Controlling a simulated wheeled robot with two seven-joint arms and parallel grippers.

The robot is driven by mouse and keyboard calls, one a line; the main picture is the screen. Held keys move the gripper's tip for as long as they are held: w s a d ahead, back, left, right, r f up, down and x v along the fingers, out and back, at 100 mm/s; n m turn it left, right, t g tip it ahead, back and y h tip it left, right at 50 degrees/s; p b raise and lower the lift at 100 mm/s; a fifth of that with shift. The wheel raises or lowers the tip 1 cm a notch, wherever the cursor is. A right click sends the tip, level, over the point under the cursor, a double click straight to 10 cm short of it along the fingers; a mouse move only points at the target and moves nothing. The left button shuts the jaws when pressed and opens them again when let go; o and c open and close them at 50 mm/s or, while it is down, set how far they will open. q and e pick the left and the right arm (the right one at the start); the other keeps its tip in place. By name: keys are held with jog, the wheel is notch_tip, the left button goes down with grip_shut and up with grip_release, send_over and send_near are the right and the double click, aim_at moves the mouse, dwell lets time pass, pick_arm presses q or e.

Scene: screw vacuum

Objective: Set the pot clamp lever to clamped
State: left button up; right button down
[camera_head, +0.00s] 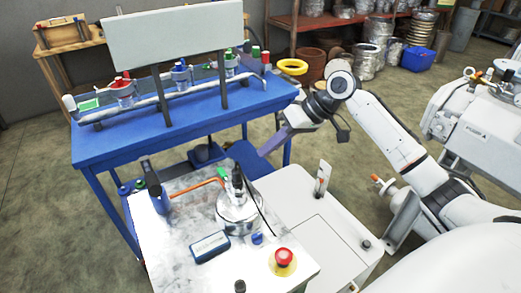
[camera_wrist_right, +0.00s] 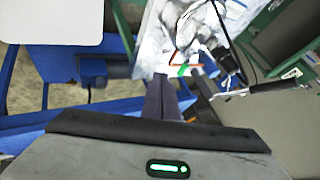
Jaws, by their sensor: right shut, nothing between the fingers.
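The silver metal pot (camera_head: 239,210) stands upright on the metal-topped cart, with dark fittings on its lid. A green handle (camera_head: 222,173) sits at the end of an orange tube beside the pot; green also shows beyond my fingertips in the right wrist view (camera_wrist_right: 183,70). I cannot tell for sure which part is the clamp lever or how it is set. My right gripper (camera_head: 264,151) is shut and empty, behind and right of the pot, apart from it. Its closed fingers show in the right wrist view (camera_wrist_right: 166,80). My left gripper is not in view.
A red stop button (camera_head: 284,257) and a blue-framed display box (camera_head: 210,246) sit on the cart's front. A blue bench (camera_head: 185,125) with a pipe manifold stands behind. An upright switch post (camera_head: 322,178) stands on the white cabinet (camera_head: 320,240) at right.

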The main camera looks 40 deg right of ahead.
aim_at(225, 177)
jog(key=x, duration=0.7)
jog(key=shift+w+a+f, duration=0.15)
jog(key=shift+w+f, duration=0.05)
jog(key=a, duration=0.1)
jog(key=a+p, duration=0.1)
jog(key=a, duration=0.1)
jog(key=shift+w+a+r, duration=0.1)
jog(key=shift+w+r, duration=0.05)
jog(key=shift+r, duration=0.05)
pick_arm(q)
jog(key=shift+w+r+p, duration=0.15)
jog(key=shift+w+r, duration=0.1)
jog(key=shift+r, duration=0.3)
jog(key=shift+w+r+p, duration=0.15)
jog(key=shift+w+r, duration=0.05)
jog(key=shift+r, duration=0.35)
pick_arm(e)
jog(key=shift+a, duration=0.4)
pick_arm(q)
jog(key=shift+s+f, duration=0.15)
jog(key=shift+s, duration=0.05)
